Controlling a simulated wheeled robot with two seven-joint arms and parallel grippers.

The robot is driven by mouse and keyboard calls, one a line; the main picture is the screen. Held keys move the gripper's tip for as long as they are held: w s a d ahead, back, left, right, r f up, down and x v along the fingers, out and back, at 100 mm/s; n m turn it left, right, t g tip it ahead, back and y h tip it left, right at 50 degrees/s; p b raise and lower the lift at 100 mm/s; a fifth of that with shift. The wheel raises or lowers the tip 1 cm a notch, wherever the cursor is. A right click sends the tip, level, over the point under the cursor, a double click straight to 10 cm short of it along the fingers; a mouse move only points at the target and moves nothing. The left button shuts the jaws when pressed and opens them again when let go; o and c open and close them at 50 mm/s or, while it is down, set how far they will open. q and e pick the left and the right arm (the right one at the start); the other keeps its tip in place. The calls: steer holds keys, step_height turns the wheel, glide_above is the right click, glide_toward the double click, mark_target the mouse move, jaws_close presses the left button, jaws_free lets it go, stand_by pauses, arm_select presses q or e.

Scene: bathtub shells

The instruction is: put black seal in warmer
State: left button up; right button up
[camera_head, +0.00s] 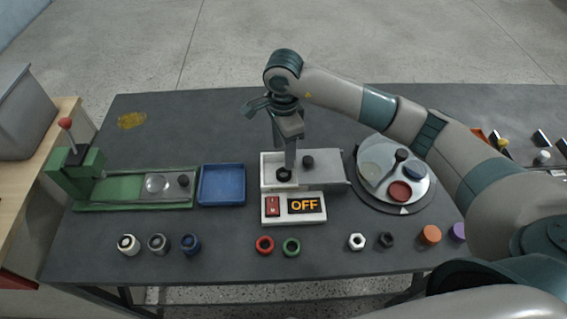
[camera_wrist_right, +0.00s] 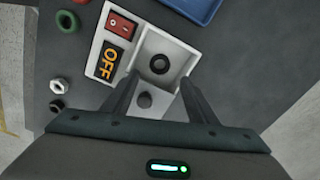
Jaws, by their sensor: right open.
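The black seal (camera_head: 284,175) is a dark ring inside the open white chamber of the warmer (camera_head: 268,170). In the right wrist view the ring (camera_wrist_right: 159,64) lies flat on the chamber floor, with the white walls (camera_wrist_right: 181,47) around it. The warmer's grey sliding lid (camera_head: 325,168), with a black knob (camera_head: 308,161), stands to the right of the opening. Its display reads OFF. My right gripper (camera_head: 287,166) points down over the chamber. Its fingers (camera_wrist_right: 159,75) are apart with nothing between them. The exact gap above the ring is unclear. My left gripper is out of view.
A blue tray (camera_head: 222,200) and a green press (camera_head: 85,180) stand left of the warmer. A round turntable (camera_head: 371,196) stands right. Red (camera_head: 265,245) and green rings (camera_head: 291,247), a white nut (camera_head: 357,241) and a black nut (camera_head: 387,240) lie along the front.

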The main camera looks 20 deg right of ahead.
steer(key=shift+r+b, duration=0.4)
steer(key=shift+r, duration=1.35)
steer(key=shift+c, duration=0.7)
